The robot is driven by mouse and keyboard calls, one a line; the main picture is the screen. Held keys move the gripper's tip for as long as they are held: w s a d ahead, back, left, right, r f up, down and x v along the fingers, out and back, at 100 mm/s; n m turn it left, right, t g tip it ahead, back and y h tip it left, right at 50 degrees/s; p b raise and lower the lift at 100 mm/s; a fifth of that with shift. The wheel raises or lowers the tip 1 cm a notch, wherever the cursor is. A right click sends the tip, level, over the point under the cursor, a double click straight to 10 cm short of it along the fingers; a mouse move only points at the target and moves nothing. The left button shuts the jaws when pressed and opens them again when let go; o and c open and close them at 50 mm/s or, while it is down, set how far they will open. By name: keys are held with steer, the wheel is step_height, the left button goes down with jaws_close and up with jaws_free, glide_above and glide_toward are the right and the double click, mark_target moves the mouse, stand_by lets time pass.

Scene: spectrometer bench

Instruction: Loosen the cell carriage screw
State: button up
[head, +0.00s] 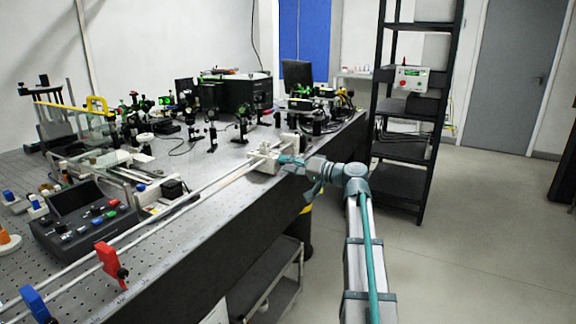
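A pale block (262,167) sits on the two long rails along the front edge of the bench; it looks like the cell carriage, but I cannot be sure at this size. I cannot make out its screw. My gripper (286,160) is at the right side of this block, at the end of my teal and grey arm, which reaches in from the right. The gripper is small and partly merged with the block and the arm. I cannot tell whether it touches the block, or whether its fingers are open or shut.
A red clamp (108,260) and a blue clamp (36,304) sit on the near rails. A dark control box (82,222) stands behind them. Optics mounts (212,130) crowd the bench's far part. A black shelf rack (405,150) stands right; floor beside it is clear.

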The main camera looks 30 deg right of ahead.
steer(key=v, duration=1.2)
stand_by(0.4)
